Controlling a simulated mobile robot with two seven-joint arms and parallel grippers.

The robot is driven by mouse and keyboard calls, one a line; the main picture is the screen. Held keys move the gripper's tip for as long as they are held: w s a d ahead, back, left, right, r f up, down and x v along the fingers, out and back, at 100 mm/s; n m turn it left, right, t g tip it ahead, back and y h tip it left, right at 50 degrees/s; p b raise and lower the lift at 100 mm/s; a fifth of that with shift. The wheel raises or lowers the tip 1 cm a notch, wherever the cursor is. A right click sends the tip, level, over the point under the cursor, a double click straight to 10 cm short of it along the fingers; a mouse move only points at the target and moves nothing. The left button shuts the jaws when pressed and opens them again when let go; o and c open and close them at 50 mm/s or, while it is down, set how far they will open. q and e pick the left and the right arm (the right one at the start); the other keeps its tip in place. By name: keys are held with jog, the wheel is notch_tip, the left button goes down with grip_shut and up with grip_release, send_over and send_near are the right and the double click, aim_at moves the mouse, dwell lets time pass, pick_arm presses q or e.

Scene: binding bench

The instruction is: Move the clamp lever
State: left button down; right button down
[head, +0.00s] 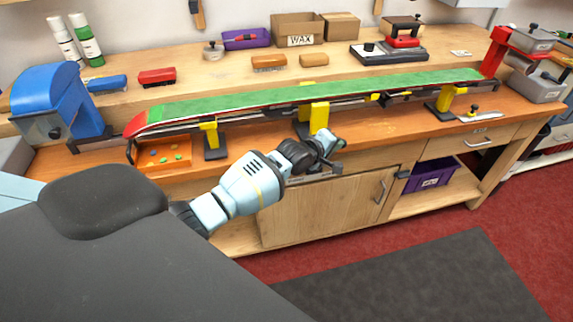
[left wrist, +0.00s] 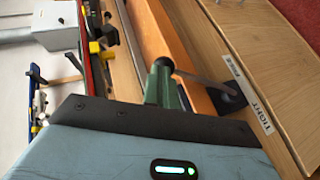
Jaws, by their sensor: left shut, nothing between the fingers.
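The clamp lever shows in the left wrist view as a grey rod (left wrist: 198,78) running from a dark mount (left wrist: 229,97) to a round dark knob by my fingertips. Beside the mount, on the bench's front edge, are a FREE label (left wrist: 233,67) and a TIGHT label (left wrist: 259,112). My left gripper (left wrist: 161,76) is shut and empty, its green fingers at the knob end of the lever; I cannot tell whether they touch it. In the head view my left gripper (head: 329,145) is at the bench front, below the middle yellow support (head: 313,112). The lever is hard to make out there. My right gripper is not in view.
A long green ski (head: 300,95) lies along the bench on yellow supports, close behind my left gripper. A blue machine (head: 48,92) stands at left and a red vise (head: 497,50) at right. A wooden cabinet door (head: 325,208) is below. The floor in front is clear.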

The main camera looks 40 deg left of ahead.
pick_arm(q)
jog(key=shift+w+d+f, duration=0.35)
jog(key=shift+w+d, duration=0.25)
jog(key=shift+w, duration=0.1)
jog(key=shift+r, duration=0.1)
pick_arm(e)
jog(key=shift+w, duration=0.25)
pick_arm(q)
jog(key=shift+d, duration=0.15)
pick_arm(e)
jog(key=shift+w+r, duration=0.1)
pick_arm(q)
jog(key=shift+r, duration=0.2)
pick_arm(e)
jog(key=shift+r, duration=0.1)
